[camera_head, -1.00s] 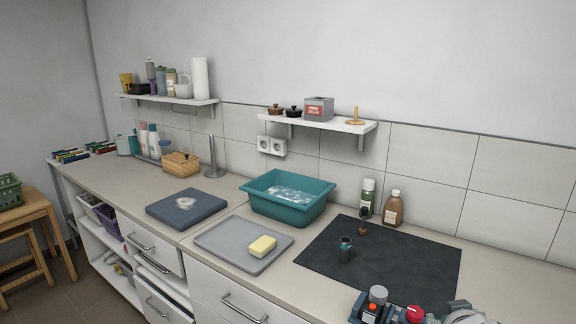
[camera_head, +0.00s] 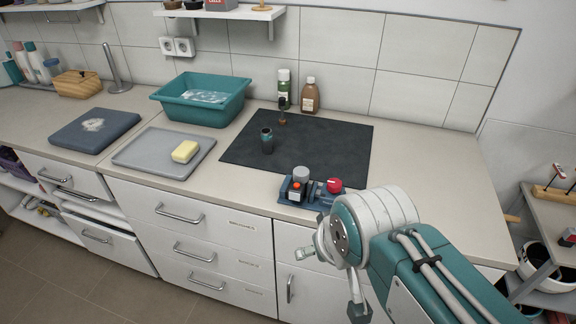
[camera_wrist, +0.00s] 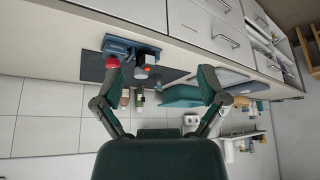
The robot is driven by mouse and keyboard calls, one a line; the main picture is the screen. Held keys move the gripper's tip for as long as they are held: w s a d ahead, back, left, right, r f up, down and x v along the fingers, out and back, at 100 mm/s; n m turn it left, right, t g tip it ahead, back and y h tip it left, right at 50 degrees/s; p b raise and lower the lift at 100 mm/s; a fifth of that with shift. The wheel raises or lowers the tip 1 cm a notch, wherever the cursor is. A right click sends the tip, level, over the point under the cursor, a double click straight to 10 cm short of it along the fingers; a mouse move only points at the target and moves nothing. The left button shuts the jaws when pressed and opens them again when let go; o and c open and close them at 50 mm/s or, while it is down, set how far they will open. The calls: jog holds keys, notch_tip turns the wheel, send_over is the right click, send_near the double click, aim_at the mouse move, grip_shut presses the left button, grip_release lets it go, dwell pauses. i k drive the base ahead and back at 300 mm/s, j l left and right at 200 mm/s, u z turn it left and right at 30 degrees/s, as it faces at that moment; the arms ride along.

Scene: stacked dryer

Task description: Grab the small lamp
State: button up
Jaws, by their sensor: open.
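No thing is plainly a lamp. A small dark teal cylinder (camera_head: 267,140) stands upright on the dark mat (camera_head: 340,150); it may be the small lamp, but I cannot tell for sure. A dark upright item with a brown foot (camera_head: 282,112) stands behind it. My gripper (camera_head: 331,280) is in front of the drawers at the lower right, lower than the counter top and apart from the cylinder. In the wrist view my gripper (camera_wrist: 161,76) is open with its two fingers wide apart and nothing between them.
A blue tray (camera_head: 320,204) with a red knob and grey cylinder sits at the counter's front edge, near my gripper. A green bottle (camera_head: 284,84) and a brown bottle (camera_head: 308,96) stand behind the mat. A teal basin (camera_head: 200,112) and grey tray (camera_head: 135,158) are left.

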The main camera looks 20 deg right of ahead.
aim_at(297, 194)
jog(key=i+j+z, duration=0.15)
jog(key=j+z, duration=0.25)
jog(key=i+j+z, duration=0.15)
jog(key=j+z, duration=0.6)
jog(key=i+l, duration=0.05)
